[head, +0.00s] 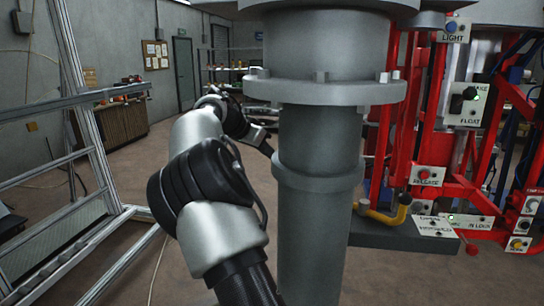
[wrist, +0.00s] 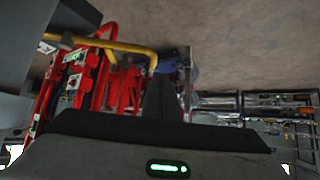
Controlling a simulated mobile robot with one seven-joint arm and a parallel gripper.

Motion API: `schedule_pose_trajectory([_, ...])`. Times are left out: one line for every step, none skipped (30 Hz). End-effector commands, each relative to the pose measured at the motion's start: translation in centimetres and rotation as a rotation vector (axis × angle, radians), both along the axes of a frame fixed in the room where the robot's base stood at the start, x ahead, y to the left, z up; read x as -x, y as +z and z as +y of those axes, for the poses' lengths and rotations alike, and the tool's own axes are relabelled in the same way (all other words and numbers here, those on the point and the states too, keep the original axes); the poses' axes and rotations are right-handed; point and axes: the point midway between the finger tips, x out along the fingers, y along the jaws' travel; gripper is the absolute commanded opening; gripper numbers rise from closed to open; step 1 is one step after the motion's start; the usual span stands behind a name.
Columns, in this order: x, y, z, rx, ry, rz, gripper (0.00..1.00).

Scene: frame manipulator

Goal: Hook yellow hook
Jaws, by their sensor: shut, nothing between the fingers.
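The yellow hook (head: 385,215) is a bent yellow bar at the lower left of the red frame in the head view, just right of the grey column. In the wrist view a bent yellow bar (wrist: 110,45), which looks like the same hook, runs across the upper left. My gripper (head: 264,143) is at the left edge of the grey column in the head view, partly hidden behind it, and apart from the hook. In the wrist view its dark fingers (wrist: 160,92) are together and empty, with the yellow bar's end just above and beyond them.
A thick grey column (head: 320,220) stands between my arm and the red frame (head: 475,190). The frame carries switch panels, including one marked RELEASE (head: 426,176). A metal frame (head: 85,150) stands at the left. Open floor (head: 130,175) lies between.

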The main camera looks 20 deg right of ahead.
Motion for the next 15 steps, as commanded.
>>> schedule_pose_trajectory([0.0, 0.0, 0.0, 0.0, -0.001, 0.001, 0.0])
schedule_pose_trajectory([0.1, -0.1, 0.0, 0.001, -0.002, 0.0, 0.0])
schedule_pose_trajectory([0.2, -0.3, -0.1, 0.005, -0.007, 0.001, 0.0])
schedule_pose_trajectory([0.4, -0.6, -0.2, 0.007, -0.013, 0.002, 0.0])
schedule_pose_trajectory([0.6, -0.8, -0.3, 0.013, -0.022, 0.002, 0.0])
schedule_pose_trajectory([1.0, -1.3, -0.5, 0.023, -0.036, 0.004, 0.0])
schedule_pose_trajectory([1.4, -1.8, -0.7, 0.033, -0.051, 0.005, 0.0])
schedule_pose_trajectory([1.9, -2.3, -0.9, 0.045, -0.066, 0.004, 0.0])
schedule_pose_trajectory([2.6, -2.9, -1.2, 0.065, -0.089, 0.004, 0.0])
schedule_pose_trajectory([3.1, -3.5, -1.3, 0.084, -0.105, 0.003, 0.0])
schedule_pose_trajectory([3.7, -4.1, -1.5, 0.103, -0.122, 0.001, 0.0])
schedule_pose_trajectory([4.5, -4.8, -1.7, 0.134, -0.142, -0.003, 0.0])
schedule_pose_trajectory([5.0, -5.4, -1.8, 0.158, -0.155, -0.007, 0.0])
schedule_pose_trajectory([5.5, -5.9, -1.9, 0.182, -0.164, -0.011, 0.0])
schedule_pose_trajectory([6.1, -6.5, -1.9, 0.216, -0.172, -0.02, 0.0])
